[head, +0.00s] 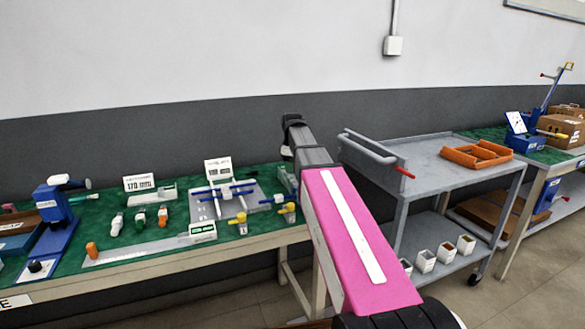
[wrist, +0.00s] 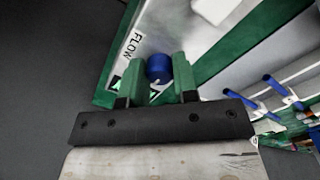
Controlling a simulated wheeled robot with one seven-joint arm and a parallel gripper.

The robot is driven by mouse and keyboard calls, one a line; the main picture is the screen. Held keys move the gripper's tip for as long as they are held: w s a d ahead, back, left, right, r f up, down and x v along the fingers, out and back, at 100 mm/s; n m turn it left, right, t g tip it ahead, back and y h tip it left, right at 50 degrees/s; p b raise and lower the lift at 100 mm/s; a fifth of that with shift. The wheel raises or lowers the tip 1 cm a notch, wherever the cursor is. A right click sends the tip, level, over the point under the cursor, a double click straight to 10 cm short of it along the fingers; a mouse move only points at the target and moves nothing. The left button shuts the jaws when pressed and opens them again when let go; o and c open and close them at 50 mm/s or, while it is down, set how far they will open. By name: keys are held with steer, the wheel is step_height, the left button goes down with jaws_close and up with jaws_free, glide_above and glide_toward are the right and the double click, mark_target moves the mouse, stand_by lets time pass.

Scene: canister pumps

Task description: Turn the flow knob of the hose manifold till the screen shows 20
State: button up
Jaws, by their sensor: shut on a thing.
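The flow knob (wrist: 158,67) is blue and round, and it shows in the wrist view between the two green fingers of my gripper (wrist: 155,78). The fingers are shut on it from both sides. The word FLOW is printed on a white label (wrist: 131,47) just left of the knob, on the green-edged manifold face. In the head view my pink arm reaches over the bench and hides the gripper and the knob. A small sign (head: 138,183) there appears to read 170. I cannot tell that it is the manifold's screen, and no legible flow reading shows in the wrist view.
The green-topped bench (head: 105,214) holds a blue pump device (head: 56,214), small bottles and a white-and-blue fixture (head: 220,188). A grey cart (head: 425,160) with an orange tray (head: 477,153) stands right of my arm. Blue-handled parts (wrist: 262,95) lie right of the gripper in the wrist view.

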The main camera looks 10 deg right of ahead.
steer(key=m, duration=1.1)
stand_by(0.3)
steer(key=shift+m, duration=0.3)
steer(key=o, duration=0.9)
step_height(320, 180, up, 11)
steer(key=shift+f, duration=0.1)
steer(key=shift+s, duration=0.1)
stand_by(0.4)
